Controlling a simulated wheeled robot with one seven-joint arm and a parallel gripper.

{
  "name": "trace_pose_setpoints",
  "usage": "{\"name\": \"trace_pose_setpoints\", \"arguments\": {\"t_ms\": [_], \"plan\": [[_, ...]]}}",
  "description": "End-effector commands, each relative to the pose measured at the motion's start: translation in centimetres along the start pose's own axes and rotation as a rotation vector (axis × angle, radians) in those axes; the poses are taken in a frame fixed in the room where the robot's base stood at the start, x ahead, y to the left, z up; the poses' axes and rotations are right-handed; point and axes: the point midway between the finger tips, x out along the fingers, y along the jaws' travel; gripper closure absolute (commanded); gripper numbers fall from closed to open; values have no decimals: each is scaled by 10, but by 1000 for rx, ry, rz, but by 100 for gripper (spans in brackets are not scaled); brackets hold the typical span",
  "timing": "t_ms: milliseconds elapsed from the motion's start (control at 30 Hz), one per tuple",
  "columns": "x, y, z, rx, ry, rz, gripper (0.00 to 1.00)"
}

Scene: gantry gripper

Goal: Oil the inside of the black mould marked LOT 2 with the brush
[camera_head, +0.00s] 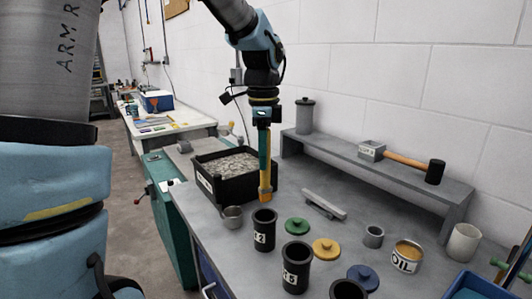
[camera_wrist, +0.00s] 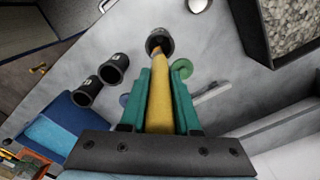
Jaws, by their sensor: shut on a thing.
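My gripper (camera_head: 264,160) is shut on the yellow-brown brush (camera_head: 265,186), which points down. In the wrist view the brush (camera_wrist: 160,90) runs out between the teal fingers (camera_wrist: 160,98) to the mouth of a black mould (camera_wrist: 153,48). In the head view this mould (camera_head: 264,236) stands upright with a white label that seems to end in 2. The brush end is just above or at its rim; I cannot tell whether it is inside. A second black mould (camera_head: 296,273) has a label seeming to end in 5. A third (camera_head: 347,291) is cut off below. The OIL tin (camera_head: 406,262) stands right.
Green (camera_head: 297,226), yellow (camera_head: 326,249) and blue (camera_head: 363,277) lids lie near the moulds. A black bin of grey pieces (camera_head: 240,191) is behind left. A small metal cup (camera_head: 233,218) stands left. A raised shelf (camera_head: 390,177) holds a mallet (camera_head: 434,171).

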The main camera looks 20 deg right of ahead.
Motion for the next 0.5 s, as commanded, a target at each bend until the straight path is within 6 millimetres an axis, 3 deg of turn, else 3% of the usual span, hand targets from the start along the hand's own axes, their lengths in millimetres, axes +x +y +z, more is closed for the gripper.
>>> {"name": "trace_pose_setpoints", "arguments": {"t_ms": [500], "plan": [[38,0,0,-1,0,0,100]]}}
